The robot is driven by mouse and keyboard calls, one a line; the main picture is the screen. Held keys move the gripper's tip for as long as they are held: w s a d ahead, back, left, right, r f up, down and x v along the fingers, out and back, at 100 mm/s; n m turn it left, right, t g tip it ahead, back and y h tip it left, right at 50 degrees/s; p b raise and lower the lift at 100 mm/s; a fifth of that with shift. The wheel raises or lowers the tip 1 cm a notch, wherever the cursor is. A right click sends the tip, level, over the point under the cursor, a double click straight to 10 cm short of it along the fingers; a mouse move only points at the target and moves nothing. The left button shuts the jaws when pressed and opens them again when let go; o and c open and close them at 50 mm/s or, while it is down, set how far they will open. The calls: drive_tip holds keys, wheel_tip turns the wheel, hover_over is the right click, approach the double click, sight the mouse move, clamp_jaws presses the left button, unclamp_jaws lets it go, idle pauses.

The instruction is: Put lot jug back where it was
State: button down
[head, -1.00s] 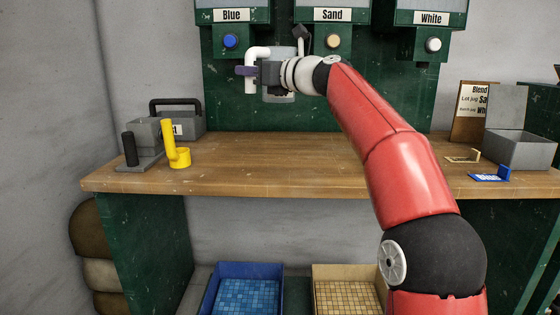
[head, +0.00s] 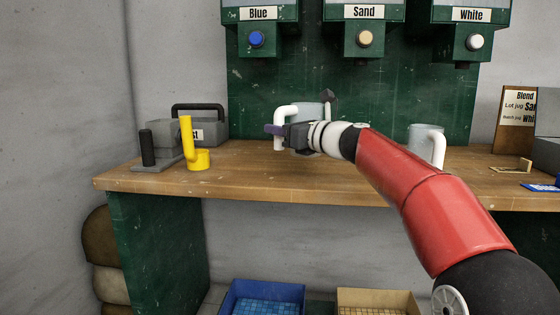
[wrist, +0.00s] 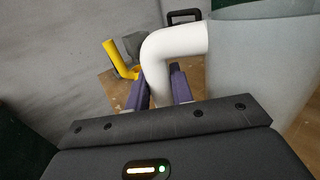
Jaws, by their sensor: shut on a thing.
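My gripper (head: 275,131) is shut on the white handle of a clear jug (head: 311,110). The handle (wrist: 176,42) stands between the purple fingers in the wrist view, with the translucent jug wall (wrist: 255,65) to the right. The jug looks upright, low over the back of the bench. My wrist hides its lower part, so I cannot tell whether it touches the bench. A second clear jug with a white handle (head: 424,138) stands on the bench to the right, partly behind my arm. I see no label on either jug.
The wooden bench (head: 260,182) is clear in front of the held jug. A yellow handled cup (head: 198,158) and a grey stand with a black post (head: 149,150) are at left. Blue (head: 257,40), Sand (head: 365,39) and White (head: 475,42) dispensers hang above. A blend card (head: 517,115) stands at right.

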sight(280, 148)
drive_tip(key=shift+f+b, duration=0.95)
drive_tip(key=shift+f, duration=1.3)
drive_tip(key=shift+f, duration=0.15)
drive_tip(key=c, duration=1.2)
unclamp_jaws()
drive_tip(key=shift+f, duration=0.1)
drive_tip(key=shift+s+r, duration=0.1)
drive_tip(key=shift+r, duration=0.1)
drive_tip(key=b+v, duration=0.1)
drive_tip(key=v, duration=1.1)
